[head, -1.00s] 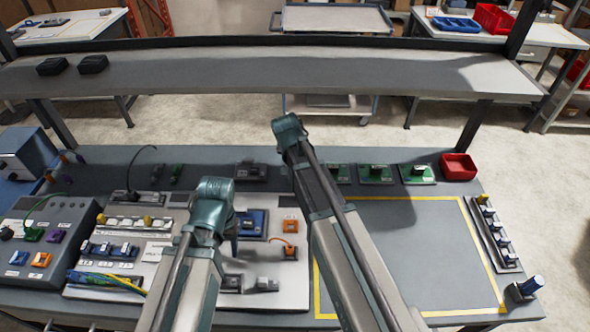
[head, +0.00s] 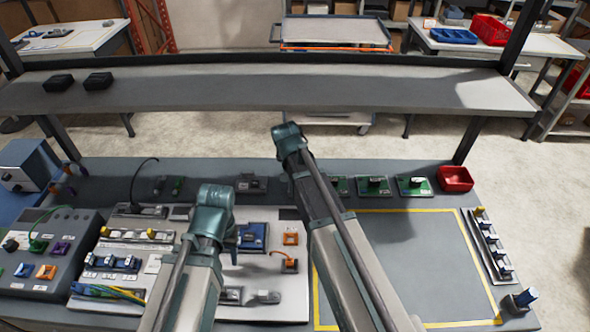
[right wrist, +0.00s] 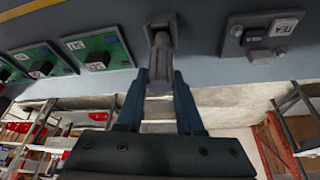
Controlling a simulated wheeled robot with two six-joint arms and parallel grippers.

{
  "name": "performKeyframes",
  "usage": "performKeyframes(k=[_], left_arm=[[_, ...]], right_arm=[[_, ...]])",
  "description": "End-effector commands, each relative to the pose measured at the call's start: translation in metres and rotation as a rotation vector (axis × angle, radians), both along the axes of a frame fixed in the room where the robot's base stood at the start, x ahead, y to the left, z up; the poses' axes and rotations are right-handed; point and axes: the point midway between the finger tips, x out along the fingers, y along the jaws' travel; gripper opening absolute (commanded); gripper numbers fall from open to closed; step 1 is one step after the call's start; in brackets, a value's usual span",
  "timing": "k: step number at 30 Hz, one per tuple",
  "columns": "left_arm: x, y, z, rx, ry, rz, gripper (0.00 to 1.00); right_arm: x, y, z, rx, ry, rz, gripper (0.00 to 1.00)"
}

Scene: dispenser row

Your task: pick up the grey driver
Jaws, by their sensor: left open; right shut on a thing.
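The grey driver (right wrist: 161,48) shows in the right wrist view as a grey, rounded shaft beside a dark holder block (right wrist: 158,20) on the bench. My right gripper (right wrist: 160,80) has its two dark blue fingers on either side of it and is shut on it. I cannot tell whether the driver is clear of the holder. In the head view my right arm hides that gripper and the driver. My left gripper (head: 234,243) is open above the white board, partly hidden by its own arm.
Green circuit boards (head: 376,187) and a red bin (head: 455,179) line the back of the bench. A blue-handled tool (head: 525,298) stands at the right front corner. The yellow-outlined area (head: 420,265) is clear. A shelf (head: 270,93) spans behind the bench.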

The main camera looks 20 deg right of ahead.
Motion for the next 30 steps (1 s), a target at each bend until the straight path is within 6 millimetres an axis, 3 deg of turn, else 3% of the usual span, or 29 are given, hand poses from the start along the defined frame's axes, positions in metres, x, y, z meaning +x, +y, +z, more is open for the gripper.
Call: performKeyframes(k=[1, 18, 24, 30], left_arm=[[0.000, 0.000, 0.014, 0.000, 0.000, 0.000, 0.50], [0.000, 0.000, 0.019, 0.000, 0.000, -0.001, 0.50], [0.000, 0.000, 0.021, 0.000, 0.000, -0.001, 0.50], [0.000, 0.000, 0.022, 0.000, 0.000, -0.001, 0.50]], right_arm=[[0.000, 0.000, 0.014, 0.000, 0.000, 0.000, 0.00], [-0.115, 0.049, 0.019, 0.000, 0.000, 0.002, 0.00], [-0.137, 0.060, 0.021, 0.000, 0.000, 0.001, 0.00], [-0.146, 0.065, 0.022, 0.000, 0.000, 0.001, 0.00]])
